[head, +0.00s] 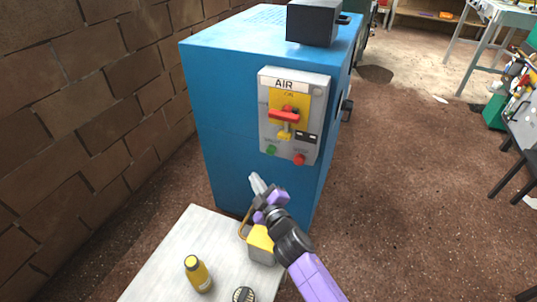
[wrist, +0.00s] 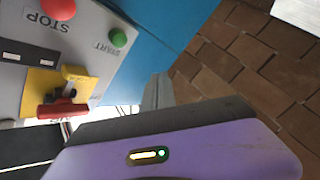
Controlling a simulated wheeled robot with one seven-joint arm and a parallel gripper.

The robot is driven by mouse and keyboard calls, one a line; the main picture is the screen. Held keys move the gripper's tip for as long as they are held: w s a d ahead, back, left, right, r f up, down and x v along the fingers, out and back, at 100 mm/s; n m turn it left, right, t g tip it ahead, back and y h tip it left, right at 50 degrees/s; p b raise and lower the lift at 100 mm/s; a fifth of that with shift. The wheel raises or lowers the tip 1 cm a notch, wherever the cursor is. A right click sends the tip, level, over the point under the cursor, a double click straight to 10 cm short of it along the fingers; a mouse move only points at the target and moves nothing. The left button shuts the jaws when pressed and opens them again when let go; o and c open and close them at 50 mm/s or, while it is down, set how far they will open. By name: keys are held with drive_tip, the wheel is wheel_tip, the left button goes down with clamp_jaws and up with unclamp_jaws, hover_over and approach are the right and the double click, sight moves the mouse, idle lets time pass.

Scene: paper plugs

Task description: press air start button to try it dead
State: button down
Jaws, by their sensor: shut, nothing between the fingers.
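The grey panel (head: 309,85) marked AIR is on the front of the blue cabinet (head: 225,110). Its green start button (head: 271,150) is at lower left, and the red stop button (head: 299,159) is to its right. In the wrist view the green button (wrist: 118,38) has START beside it, and the red one (wrist: 58,8) has STOP. A red handle (head: 284,115) lies across a yellow plate, with a yellow piece (head: 285,134) below it. My gripper (head: 257,182) is shut and empty, below the start button and apart from it.
A pale table (head: 165,267) stands below, with a yellow bottle (head: 198,274), a round dark tin (head: 243,294) and a yellow-topped padlock-like block (head: 261,241). A dark box (head: 313,22) sits on the cabinet. A brick wall (head: 80,110) is at left; floor is open at right.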

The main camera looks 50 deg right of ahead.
sight(271, 151)
drive_tip(key=w+d+p, duration=0.3)
drive_tip(key=d+p, duration=0.1)
drive_tip(key=d, duration=0.4)
drive_tip(key=shift+d, duration=0.15)
drive_tip(key=shift+d+p, duration=0.15)
drive_tip(key=shift+p, duration=0.15)
idle(1.9)
drive_tip(key=shift+w+d, duration=0.15)
drive_tip(key=shift+d, duration=0.1)
drive_tip(key=shift+w+d, duration=0.15)
drive_tip(key=shift+d, duration=0.35)
idle(0.8)
drive_tip(key=shift+a, duration=0.15)
drive_tip(key=shift+s+a, duration=0.35)
drive_tip(key=shift+a, duration=0.35)
drive_tip(key=shift+a, duration=0.1)
